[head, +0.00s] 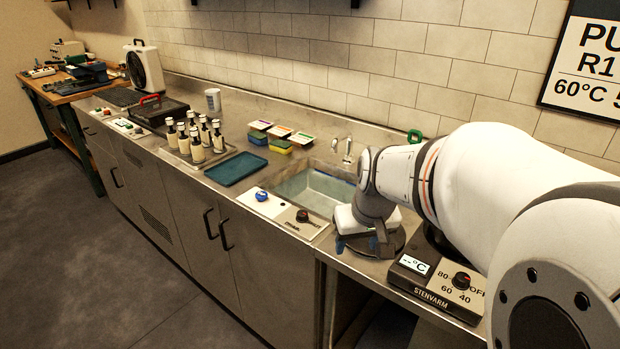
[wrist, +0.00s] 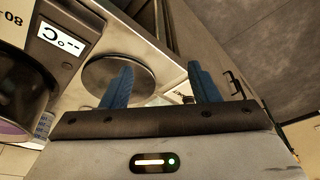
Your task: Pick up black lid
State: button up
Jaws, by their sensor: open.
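A flat, round dark disc, which looks like the black lid (wrist: 104,72), lies on the steel counter in the wrist view. It also shows partly behind my gripper in the head view (head: 398,240). My gripper (wrist: 161,82) is open, its two blue fingers apart with nothing between them. In the wrist view the left finger overlaps the disc's right part, and the right finger is clear of it. In the head view my gripper (head: 366,246) points down over the disc. The gap between fingertips and disc cannot be judged.
A heater control box (head: 438,285) stands right of the disc, with a dark round vessel (wrist: 18,92) beside it in the wrist view. Left are the sink (head: 312,190), a knob panel (head: 282,212), a blue tray (head: 236,169) and several bottles (head: 197,150). The counter's front edge is close.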

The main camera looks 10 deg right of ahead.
jog(key=w+d+f+m+t+p, duration=0.1)
jog(key=w+d, duration=1)
jog(key=w, duration=0.1)
jog(key=shift+h, duration=0.3)
jog(key=x, duration=0.4)
jog(key=p+x, duration=0.1)
jog(key=x, duration=0.3)
jog(key=shift+s+f, duration=0.15)
jog(key=shift+f, duration=0.15)
jog(key=shift+c, duration=0.5)
jog(key=c, duration=1.1)
